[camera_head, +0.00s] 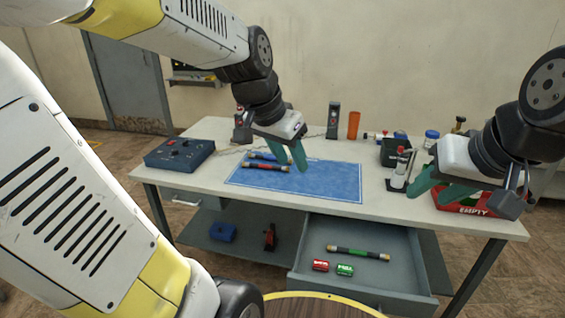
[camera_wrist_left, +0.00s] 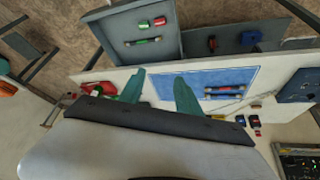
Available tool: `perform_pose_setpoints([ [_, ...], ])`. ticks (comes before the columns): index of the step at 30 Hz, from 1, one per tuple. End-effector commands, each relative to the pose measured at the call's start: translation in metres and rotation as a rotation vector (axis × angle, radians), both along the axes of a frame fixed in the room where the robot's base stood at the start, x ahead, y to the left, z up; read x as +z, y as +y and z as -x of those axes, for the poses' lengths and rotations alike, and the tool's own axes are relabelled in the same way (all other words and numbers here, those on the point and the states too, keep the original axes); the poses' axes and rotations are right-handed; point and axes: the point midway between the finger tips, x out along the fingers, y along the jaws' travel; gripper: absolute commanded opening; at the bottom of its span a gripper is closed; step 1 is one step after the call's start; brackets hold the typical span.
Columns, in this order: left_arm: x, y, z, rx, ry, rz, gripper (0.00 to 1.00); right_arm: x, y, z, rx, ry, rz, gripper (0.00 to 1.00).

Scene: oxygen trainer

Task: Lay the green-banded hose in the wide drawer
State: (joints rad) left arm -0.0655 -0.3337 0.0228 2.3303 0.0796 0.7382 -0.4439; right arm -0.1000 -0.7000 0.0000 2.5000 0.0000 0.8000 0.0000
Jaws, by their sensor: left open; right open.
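The green-banded hose (camera_head: 358,253), a short dark tube with a green middle band, lies flat in the open wide drawer (camera_head: 394,283) under the table. In the left wrist view the hose (camera_wrist_left: 142,41) also lies inside the drawer (camera_wrist_left: 112,56). My left gripper (camera_head: 291,160) is open and empty above the blue mat, apart from the hose. Its fingers (camera_wrist_left: 160,88) show spread in the left wrist view. My right gripper (camera_head: 434,187) is open at the table's right side, in front of the red bin.
A red-banded hose (camera_head: 265,167) and a blue-banded hose (camera_head: 264,155) lie on the blue mat (camera_head: 330,183). A red EMPTY bin (camera_head: 474,209) stands at the right.

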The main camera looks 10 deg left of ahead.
Motion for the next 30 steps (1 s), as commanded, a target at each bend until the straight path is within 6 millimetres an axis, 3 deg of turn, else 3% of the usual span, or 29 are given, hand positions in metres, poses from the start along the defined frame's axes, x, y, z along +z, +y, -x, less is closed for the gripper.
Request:
perform_pose_setpoints([
  [3,0.015,0.010,0.041,0.158,-0.030,0.056,0.40,0.000,0.000,0.000,0.000,0.000,0.000,0.42],
  [9,0.020,0.019,0.079,0.327,-0.049,0.129,0.40,0.000,0.000,0.000,0.000,0.000,0.000,0.42],
  [14,0.020,0.021,0.087,0.367,-0.051,0.147,0.40,0.000,0.000,0.000,0.000,0.000,0.000,0.42],
  [30,0.020,0.021,0.086,0.367,-0.051,0.147,0.40,0.000,0.000,0.000,0.000,0.000,0.000,0.42],
])
